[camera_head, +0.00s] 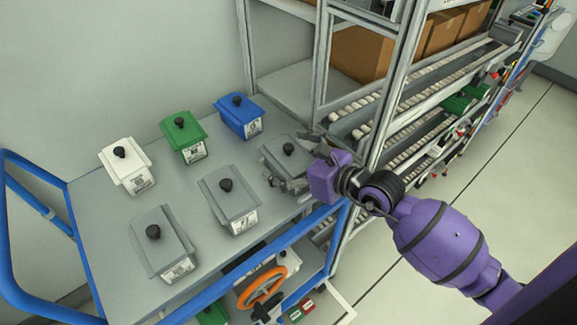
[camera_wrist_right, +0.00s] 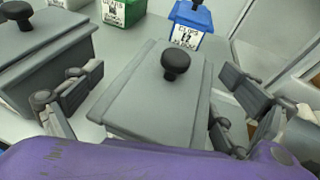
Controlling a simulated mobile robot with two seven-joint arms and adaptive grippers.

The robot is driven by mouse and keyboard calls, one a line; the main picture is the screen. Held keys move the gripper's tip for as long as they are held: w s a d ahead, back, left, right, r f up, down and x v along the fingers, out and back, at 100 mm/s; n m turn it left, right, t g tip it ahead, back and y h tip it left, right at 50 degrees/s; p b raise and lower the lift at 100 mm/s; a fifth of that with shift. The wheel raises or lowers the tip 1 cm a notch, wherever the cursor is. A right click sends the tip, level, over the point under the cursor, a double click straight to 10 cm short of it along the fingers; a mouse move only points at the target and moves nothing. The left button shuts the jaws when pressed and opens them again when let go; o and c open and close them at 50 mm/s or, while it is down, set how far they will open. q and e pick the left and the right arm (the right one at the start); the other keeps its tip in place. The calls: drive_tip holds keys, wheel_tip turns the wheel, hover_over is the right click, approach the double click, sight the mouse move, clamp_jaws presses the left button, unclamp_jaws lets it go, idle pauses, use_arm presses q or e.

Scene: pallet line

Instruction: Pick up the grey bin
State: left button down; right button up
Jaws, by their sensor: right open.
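Several lidded bins with black knobs stand on a grey cart top. Three are grey: one at the front left (camera_head: 163,243), one in the middle (camera_head: 228,190), and one at the right edge (camera_head: 277,148). My right gripper (camera_head: 278,182) is at the right-edge grey bin. In the right wrist view this grey bin (camera_wrist_right: 155,100) sits between the spread fingers of the right gripper (camera_wrist_right: 160,105). The fingers are open on either side, and I cannot tell whether either touches the bin. My left gripper is not in view.
A white bin (camera_head: 127,165), a green bin (camera_head: 183,138) and a blue bin (camera_head: 238,115) stand farther back on the cart (camera_head: 100,220). A roller rack (camera_head: 405,110) with cardboard boxes (camera_head: 362,52) is close on the right. Blue cart rails edge the front and left.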

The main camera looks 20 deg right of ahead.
drive_tip(key=c, duration=1.8)
drive_tip(key=shift+r, duration=0.1)
drive_tip(key=shift+c, duration=0.9)
